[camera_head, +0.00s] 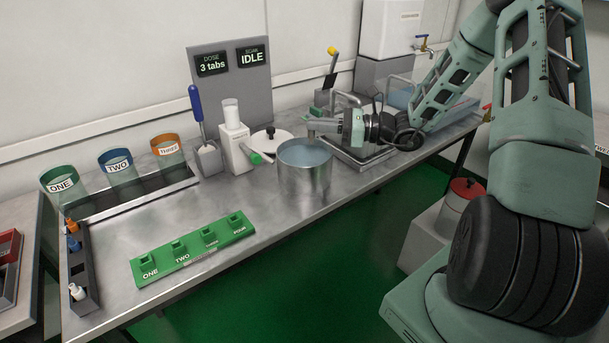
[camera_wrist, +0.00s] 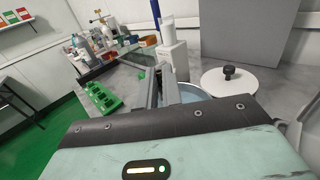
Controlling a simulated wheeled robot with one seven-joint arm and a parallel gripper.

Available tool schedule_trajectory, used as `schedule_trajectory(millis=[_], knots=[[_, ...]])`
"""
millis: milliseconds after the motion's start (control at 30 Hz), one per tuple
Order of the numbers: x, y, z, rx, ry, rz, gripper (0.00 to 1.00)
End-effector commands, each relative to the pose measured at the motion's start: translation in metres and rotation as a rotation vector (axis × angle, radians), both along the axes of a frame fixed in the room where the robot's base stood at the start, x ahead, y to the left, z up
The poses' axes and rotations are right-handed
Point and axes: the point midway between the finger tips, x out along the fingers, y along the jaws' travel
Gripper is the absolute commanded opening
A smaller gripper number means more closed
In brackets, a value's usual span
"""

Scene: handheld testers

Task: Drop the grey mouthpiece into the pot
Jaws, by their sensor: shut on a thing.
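The metal pot (camera_head: 304,182) stands near the front edge of the bench, with pale blue liquid inside. Part of it shows below my fingers in the wrist view (camera_wrist: 205,94). My gripper (camera_head: 312,128) reaches in from the right, with its fingertips over the pot. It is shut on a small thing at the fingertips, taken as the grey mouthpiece. The mouthpiece is too small and hidden to make out clearly. In the wrist view my two fingers (camera_wrist: 162,88) point forward, and the pot's rim lies beneath and beside them.
A white lid with a black knob (camera_head: 270,137) lies behind the pot. A white dispenser (camera_head: 235,142) stands left of it. A green four-slot rack (camera_head: 193,250) lies at the front left. Three labelled cups (camera_head: 118,166) stand farther left. Bare bench lies between rack and pot.

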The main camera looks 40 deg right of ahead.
Motion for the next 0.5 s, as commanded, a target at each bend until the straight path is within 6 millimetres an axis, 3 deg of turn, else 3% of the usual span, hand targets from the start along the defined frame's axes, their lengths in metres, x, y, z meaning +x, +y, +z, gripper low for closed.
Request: schedule_trajectory(millis=[33,200,500], knots=[[0.0,0.0,-0.012,0.001,0.001,0.0,0.0],[0.0,0.0,-0.033,0.001,0.001,-0.001,0.0],[0.0,0.0,-0.045,0.0,0.0,-0.001,0.0]])
